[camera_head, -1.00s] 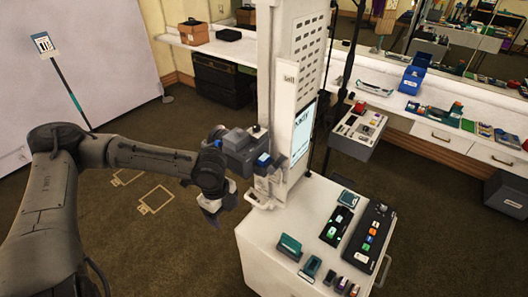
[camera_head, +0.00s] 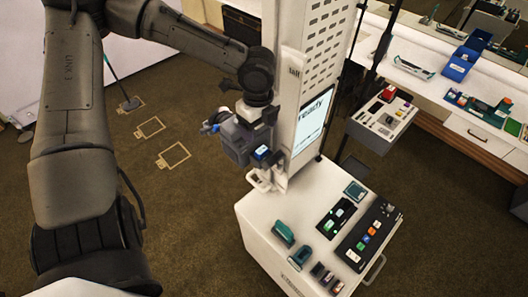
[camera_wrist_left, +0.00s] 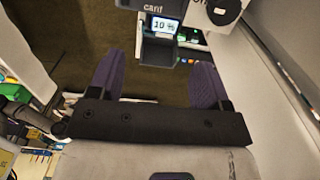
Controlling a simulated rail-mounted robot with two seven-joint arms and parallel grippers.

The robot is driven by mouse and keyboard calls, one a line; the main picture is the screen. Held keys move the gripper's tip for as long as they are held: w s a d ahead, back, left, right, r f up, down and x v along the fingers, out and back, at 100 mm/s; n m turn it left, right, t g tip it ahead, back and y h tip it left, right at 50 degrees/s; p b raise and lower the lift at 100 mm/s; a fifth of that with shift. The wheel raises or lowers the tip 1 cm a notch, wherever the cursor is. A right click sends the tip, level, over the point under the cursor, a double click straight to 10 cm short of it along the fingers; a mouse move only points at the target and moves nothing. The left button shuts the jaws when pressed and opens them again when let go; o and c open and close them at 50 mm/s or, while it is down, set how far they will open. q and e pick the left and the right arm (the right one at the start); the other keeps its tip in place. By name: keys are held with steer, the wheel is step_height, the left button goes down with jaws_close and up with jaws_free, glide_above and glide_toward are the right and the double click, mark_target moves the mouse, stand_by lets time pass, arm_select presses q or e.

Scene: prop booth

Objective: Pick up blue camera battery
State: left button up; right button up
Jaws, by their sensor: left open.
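I cannot pick out the blue camera battery for certain. A grey device (camera_head: 236,138) on the side of the white column has a small blue panel (camera_head: 262,152). The wrist view shows a dark device with a lit display reading 10 (camera_wrist_left: 162,28), just ahead of my left gripper. The left gripper (camera_wrist_left: 157,62) is open, its two dark purple fingers apart with nothing held between them. In the head view my left gripper is mostly hidden by its wrist, close above the grey device. My right gripper is not in view.
The white cart (camera_head: 262,243) carries a teal block (camera_head: 283,233), several small dark blocks at its front edge, and a black tray (camera_head: 350,255) with coloured squares. The white column (camera_head: 285,60) stands close beside my left wrist. A side shelf (camera_head: 390,140) and bench are right; floor is open left.

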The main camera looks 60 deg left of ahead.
arm_select(q)
glide_above(262, 150)
steer(key=f, duration=0.4)
steer(key=shift+s+f, duration=0.3)
steer(key=shift+s, duration=0.1)
steer(key=shift+w+f, duration=0.2)
steer(key=shift+f, duration=1.1)
steer(key=shift+w+f, duration=0.15)
steer(key=shift+f, duration=1.15)
steer(key=shift+c, duration=0.5)
steer(key=c, duration=0.9)
steer(key=shift+r, duration=0.1)
steer(key=shift+c, duration=0.2)
